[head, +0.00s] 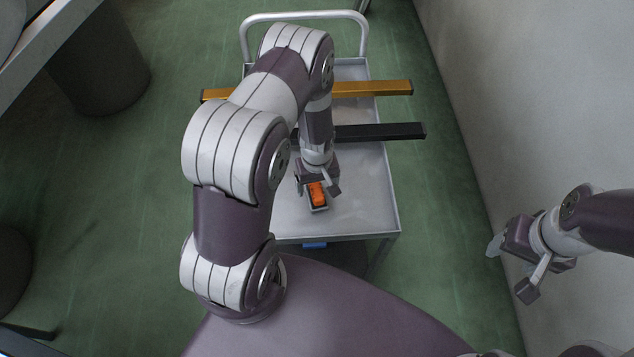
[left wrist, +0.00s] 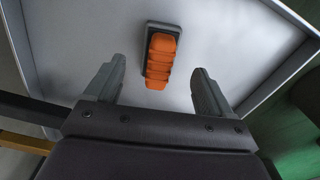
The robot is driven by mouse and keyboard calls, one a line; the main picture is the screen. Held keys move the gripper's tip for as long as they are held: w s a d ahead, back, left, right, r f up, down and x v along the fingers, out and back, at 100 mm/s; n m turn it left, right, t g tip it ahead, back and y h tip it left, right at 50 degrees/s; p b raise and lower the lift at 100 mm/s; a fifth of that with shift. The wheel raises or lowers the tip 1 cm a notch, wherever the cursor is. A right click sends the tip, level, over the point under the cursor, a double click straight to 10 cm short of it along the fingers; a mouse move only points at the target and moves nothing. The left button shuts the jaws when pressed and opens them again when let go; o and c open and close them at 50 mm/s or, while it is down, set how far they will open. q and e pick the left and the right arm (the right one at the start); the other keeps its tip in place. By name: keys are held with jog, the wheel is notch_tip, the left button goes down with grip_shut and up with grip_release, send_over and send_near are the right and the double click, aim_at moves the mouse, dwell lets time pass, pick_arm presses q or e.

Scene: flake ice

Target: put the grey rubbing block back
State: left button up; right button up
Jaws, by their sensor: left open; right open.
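A block with a dark grey base and a ribbed orange top (head: 317,194) lies on the trolley's grey top, near its front end. I take it to be the rubbing block. It also shows in the left wrist view (left wrist: 161,58), with the grey base visible around its far end. My left gripper (head: 319,189) is open just above the block, and its two fingers stand on either side of the orange part with gaps. My right gripper (head: 510,268) is open and empty, off to the right beside the wall.
The grey trolley (head: 373,205) has a raised rim and a handle at its far end. A yellow-orange bar (head: 375,88) and a black bar (head: 385,132) lie across it. A wall (head: 510,100) stands at the right. A table edge (head: 60,45) is at upper left.

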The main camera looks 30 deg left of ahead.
pick_arm(q)
jog(key=shift+r+p, duration=0.7)
jog(key=shift+r, duration=0.25)
notch_tip(320, 180, up, 13)
jog(key=b, duration=0.1)
jog(key=shift+f, duration=0.2)
jog(key=s+d+r+m+t, duration=0.1)
jog(key=s+d+r+m, duration=0.3)
jog(key=s+r+m, duration=0.4)
notch_tip(320, 180, up, 2)
jog(key=shift+s+d+r+m, duration=0.2)
jog(key=shift+d+m, duration=0.1)
jog(key=shift+d, duration=0.05)
